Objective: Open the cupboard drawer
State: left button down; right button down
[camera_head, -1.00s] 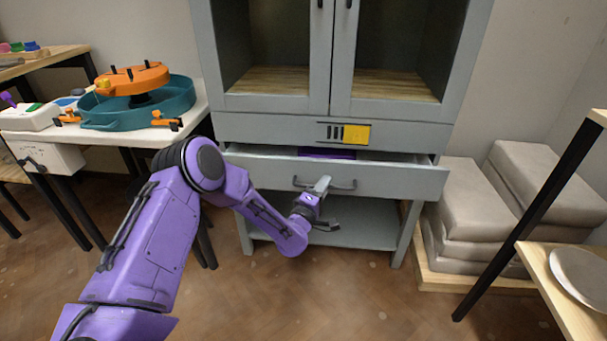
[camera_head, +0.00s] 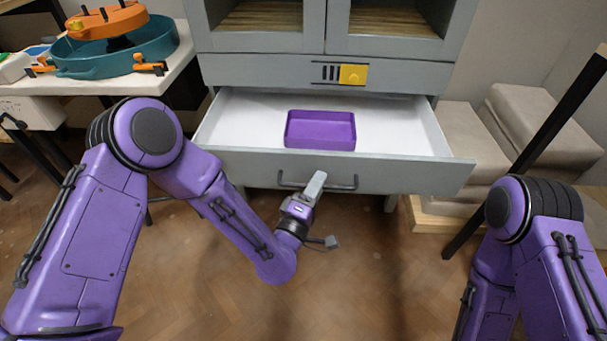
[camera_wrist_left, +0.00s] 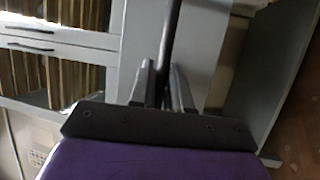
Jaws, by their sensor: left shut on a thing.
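The grey cupboard drawer (camera_head: 400,172) is pulled well out from the cupboard, its white inside showing in the head view. A purple tray (camera_head: 320,146) lies in it. My left gripper (camera_head: 316,184) is at the drawer's dark bar handle (camera_head: 343,188), and its fingers are shut on that bar. In the left wrist view the bar (camera_wrist_left: 170,45) runs between the two fingers (camera_wrist_left: 163,85). My right arm shows at the right of the head view, but its gripper is out of view.
The grey cupboard (camera_head: 270,69) stands behind, with a yellow panel (camera_head: 353,74) above the drawer. A table with a teal basin (camera_head: 95,60) is at left. Stacked grey bags (camera_head: 540,125) and a dark post are at right. The floor in front is open.

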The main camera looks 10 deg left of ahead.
pick_arm(q)
jog(key=shift+s+d, duration=0.1)
jog(key=shift+s, duration=0.25)
jog(key=c, duration=1.4)
grip_release()
jog(key=shift+c, duration=0.2)
jog(key=b+v, duration=0.1)
jog(key=v, duration=0.9)
jog(key=shift+s+b, duration=0.2)
jog(key=shift+b, duration=0.2)
jog(key=shift+f, duration=0.1)
